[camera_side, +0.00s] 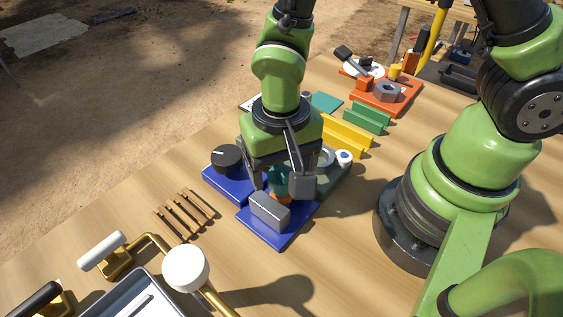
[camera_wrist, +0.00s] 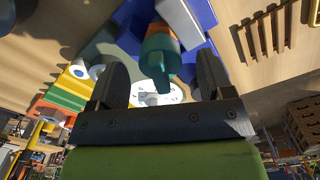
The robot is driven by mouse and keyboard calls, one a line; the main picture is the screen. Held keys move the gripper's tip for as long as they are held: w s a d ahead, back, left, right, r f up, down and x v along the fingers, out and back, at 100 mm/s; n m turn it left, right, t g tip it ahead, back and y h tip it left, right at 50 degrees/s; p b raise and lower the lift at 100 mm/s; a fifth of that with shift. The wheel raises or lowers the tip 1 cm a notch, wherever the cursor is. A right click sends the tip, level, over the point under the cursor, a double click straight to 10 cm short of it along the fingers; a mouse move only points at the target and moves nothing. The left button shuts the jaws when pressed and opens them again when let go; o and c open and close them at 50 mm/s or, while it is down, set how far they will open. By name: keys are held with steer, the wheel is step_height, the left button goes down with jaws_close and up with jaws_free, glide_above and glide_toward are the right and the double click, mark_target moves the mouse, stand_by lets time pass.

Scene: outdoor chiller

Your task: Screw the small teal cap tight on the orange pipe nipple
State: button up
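The small teal cap (camera_wrist: 161,56) sits at the end of the orange pipe nipple (camera_wrist: 160,29), in line with it. How far it is threaded on cannot be told. In the side view, the teal cap (camera_side: 279,181) shows between my fingers, just above the grey block on the blue base (camera_side: 280,238). My gripper (camera_side: 279,184) points down over this base. In the wrist view my gripper's two fingers (camera_wrist: 163,68) are apart, one on each side of the cap, with a visible gap on both sides. It is open and holds nothing.
A blue base with a black knob (camera_side: 226,158) stands close to the left. Behind are a yellow rail (camera_side: 345,138), a green block (camera_side: 367,118) and an orange plate (camera_side: 400,96).

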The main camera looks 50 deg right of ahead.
steer(key=o, duration=0.5)
steer(key=shift+c, duration=0.2)
steer(key=shift+r, duration=0.1)
step_height(320, 180, up, 12)
stand_by(0.3)
step_height(320, 180, up, 10)
glide_above(281, 166)
steer(key=s+d+n+t+y, duration=0.1)
steer(key=s+d+t+y, duration=0.1)
steer(key=s+d+t, duration=0.5)
steer(key=shift+d, duration=1.25)
